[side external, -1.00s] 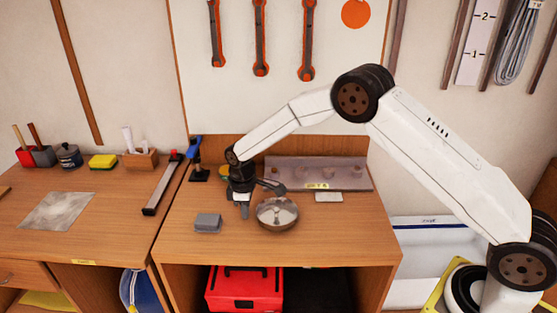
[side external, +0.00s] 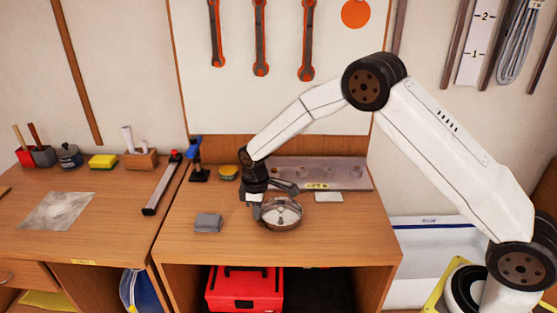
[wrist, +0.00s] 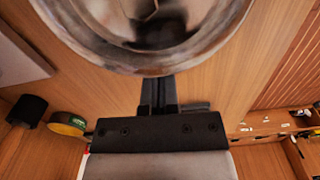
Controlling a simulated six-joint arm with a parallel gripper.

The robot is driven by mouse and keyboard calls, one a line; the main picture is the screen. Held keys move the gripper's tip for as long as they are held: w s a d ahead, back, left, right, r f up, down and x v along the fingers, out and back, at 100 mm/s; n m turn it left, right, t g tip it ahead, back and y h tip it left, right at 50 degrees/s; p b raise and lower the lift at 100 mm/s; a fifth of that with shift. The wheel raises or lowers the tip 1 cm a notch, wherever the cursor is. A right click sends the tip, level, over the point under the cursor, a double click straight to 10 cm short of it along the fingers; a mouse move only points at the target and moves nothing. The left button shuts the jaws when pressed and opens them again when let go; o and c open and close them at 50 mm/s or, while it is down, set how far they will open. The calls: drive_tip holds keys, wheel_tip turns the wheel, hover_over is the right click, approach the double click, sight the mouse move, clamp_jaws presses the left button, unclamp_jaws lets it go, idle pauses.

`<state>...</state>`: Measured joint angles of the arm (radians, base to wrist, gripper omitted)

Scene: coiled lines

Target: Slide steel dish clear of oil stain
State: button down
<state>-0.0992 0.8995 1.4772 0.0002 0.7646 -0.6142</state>
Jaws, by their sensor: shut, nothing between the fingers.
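The steel dish (side external: 281,214), round and shiny, sits upright on the wooden bench, right of my gripper. My gripper (side external: 257,215) points down at the dish's left side, fingers shut with nothing between them. In the side view the fingers are at the rim; I cannot tell whether they touch it. In the wrist view the dish (wrist: 150,60) fills the top, and the shut fingers (wrist: 158,92) are right up against its rim, which may hide the tips. I cannot make out an oil stain on the bench near the dish; anything under it is hidden.
A grey block (side external: 208,222) lies left of my gripper. A pale flat piece (side external: 329,196) and a long grey tray (side external: 330,173) lie behind. A yellow roll (side external: 228,172) and blue-topped tool (side external: 195,160) stand at the back left. Bench front and right are clear.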

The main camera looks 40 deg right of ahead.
sight(310, 222)
drive_tip(key=s+d, duration=0.8)
drive_tip(key=s, duration=0.1)
drive_tip(key=s+d, duration=0.4)
drive_tip(key=s, duration=0.1)
drive_tip(key=shift+w+a, duration=0.1)
drive_tip(key=shift+w, duration=0.05)
drive_tip(key=shift+w+a, duration=0.25)
drive_tip(key=shift+w, duration=0.05)
drive_tip(key=shift+w+a+r, duration=0.25)
drive_tip(key=shift+w+a, duration=0.8)
drive_tip(key=shift+w, duration=0.15)
wheel_tip(310, 222, up, 10)
drive_tip(key=shift+f, duration=0.25)
drive_tip(key=shift+s, duration=0.1)
